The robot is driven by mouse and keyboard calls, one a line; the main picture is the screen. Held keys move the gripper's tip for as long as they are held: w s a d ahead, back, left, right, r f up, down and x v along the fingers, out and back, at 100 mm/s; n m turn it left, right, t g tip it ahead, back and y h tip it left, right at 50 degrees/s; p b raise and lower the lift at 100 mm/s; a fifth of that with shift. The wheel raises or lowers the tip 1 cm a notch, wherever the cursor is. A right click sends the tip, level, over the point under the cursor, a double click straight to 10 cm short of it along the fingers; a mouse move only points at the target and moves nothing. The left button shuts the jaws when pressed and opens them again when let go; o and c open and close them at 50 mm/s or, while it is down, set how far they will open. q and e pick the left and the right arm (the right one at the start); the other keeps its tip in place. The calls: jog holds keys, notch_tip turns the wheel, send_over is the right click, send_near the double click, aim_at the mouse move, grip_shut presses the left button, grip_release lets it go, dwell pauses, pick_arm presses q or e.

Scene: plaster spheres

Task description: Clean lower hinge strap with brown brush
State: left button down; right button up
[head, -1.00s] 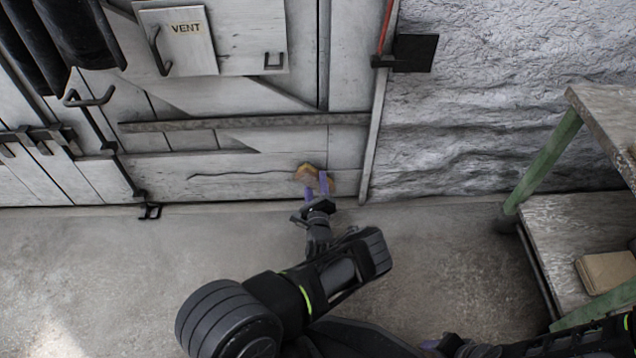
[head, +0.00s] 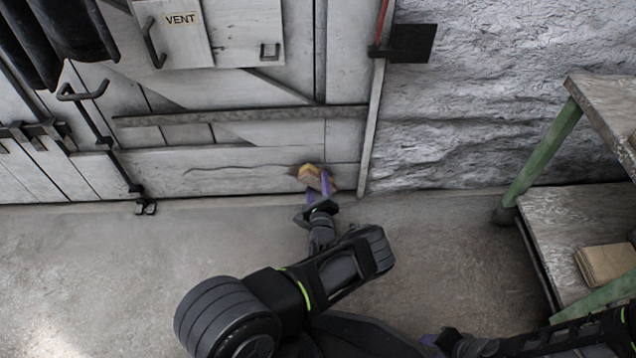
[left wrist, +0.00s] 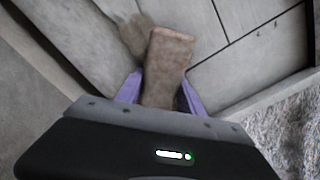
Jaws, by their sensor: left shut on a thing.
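My left gripper (head: 320,190) with purple fingers is shut on the brown brush (head: 309,176), low in front of the grey plank door. In the left wrist view the brush (left wrist: 170,58) stands out between the purple fingers. I cannot tell whether it touches the door. A long grey horizontal strap (head: 240,115) crosses the door above the brush; it looks like the lower hinge strap. The brush is below its right part, apart from it. My right gripper (head: 440,341) shows only partly at the bottom right, and its fingers are not clear.
A "VENT" panel (head: 182,20) and dark latch bars are on the door. A dark plate (head: 410,43) sticks out right of it. A rough plaster wall and a green-legged shelf (head: 545,150) with a brown block (head: 606,264) stand at right. The concrete floor (head: 110,270) is clear at left.

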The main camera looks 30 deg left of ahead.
pick_arm(q)
jog(key=shift+s+a, duration=0.85)
jog(key=shift+a, duration=0.05)
jog(key=shift+b+x, duration=0.4)
jog(key=shift+x, duration=0.5)
jog(key=shift+d, duration=0.1)
jog(key=shift+w+d+f+b, duration=0.2)
jog(key=shift+d+f+b, duration=0.15)
jog(key=shift+f, duration=0.05)
jog(key=shift+w+d+f+b, duration=0.25)
jog(key=shift+f+b, duration=0.15)
jog(key=shift+b, duration=0.1)
